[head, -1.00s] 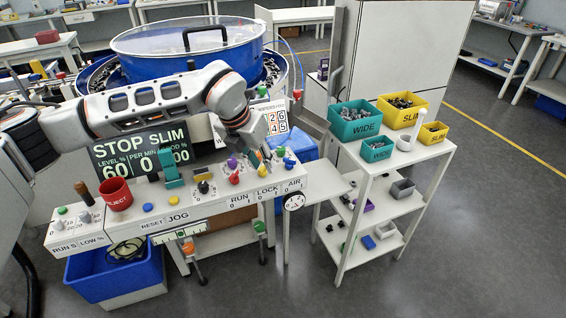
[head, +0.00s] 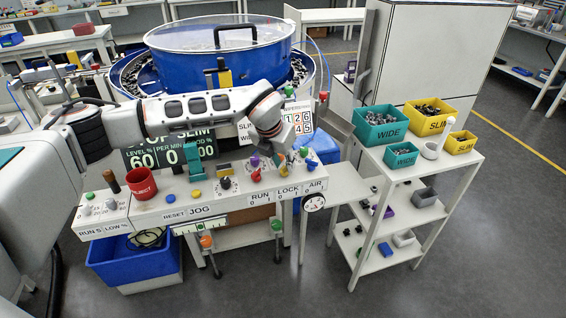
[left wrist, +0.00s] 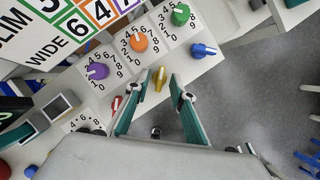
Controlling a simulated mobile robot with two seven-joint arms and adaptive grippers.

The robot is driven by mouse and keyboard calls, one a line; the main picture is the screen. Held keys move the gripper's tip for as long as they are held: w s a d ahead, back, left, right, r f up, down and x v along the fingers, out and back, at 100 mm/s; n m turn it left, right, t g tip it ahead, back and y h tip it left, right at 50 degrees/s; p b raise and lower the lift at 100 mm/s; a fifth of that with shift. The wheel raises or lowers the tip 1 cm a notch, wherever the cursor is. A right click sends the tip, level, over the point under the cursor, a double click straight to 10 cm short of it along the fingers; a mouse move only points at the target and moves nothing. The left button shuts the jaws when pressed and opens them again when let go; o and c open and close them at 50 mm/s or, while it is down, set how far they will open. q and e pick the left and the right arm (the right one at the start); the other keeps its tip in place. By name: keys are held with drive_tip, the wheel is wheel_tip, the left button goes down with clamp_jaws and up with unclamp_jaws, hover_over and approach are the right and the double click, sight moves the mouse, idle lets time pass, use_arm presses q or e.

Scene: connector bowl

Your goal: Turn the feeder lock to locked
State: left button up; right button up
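The feeder lock is a yellow lever knob (left wrist: 160,78) on the white control panel. In the left wrist view it lies between my left gripper's two teal fingers. My left gripper (left wrist: 161,83) is open, with a gap visible on either side of the knob; contact cannot be made out. The LOCK label (head: 288,190), with 0 and 1 marks, is at the panel's front right in the head view, beside the RUN label (head: 260,198). In the head view my wrist hangs over this part of the panel. My right gripper is not in view.
Close by are a red knob (left wrist: 117,103), a purple knob (left wrist: 97,71), an orange knob (left wrist: 138,42), a green knob (left wrist: 180,14) and a blue knob (left wrist: 203,50). The blue bowl feeder (head: 218,62) stands behind the panel. A shelf cart (head: 425,172) with bins is to the right.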

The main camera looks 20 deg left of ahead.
use_arm(q)
clamp_jaws()
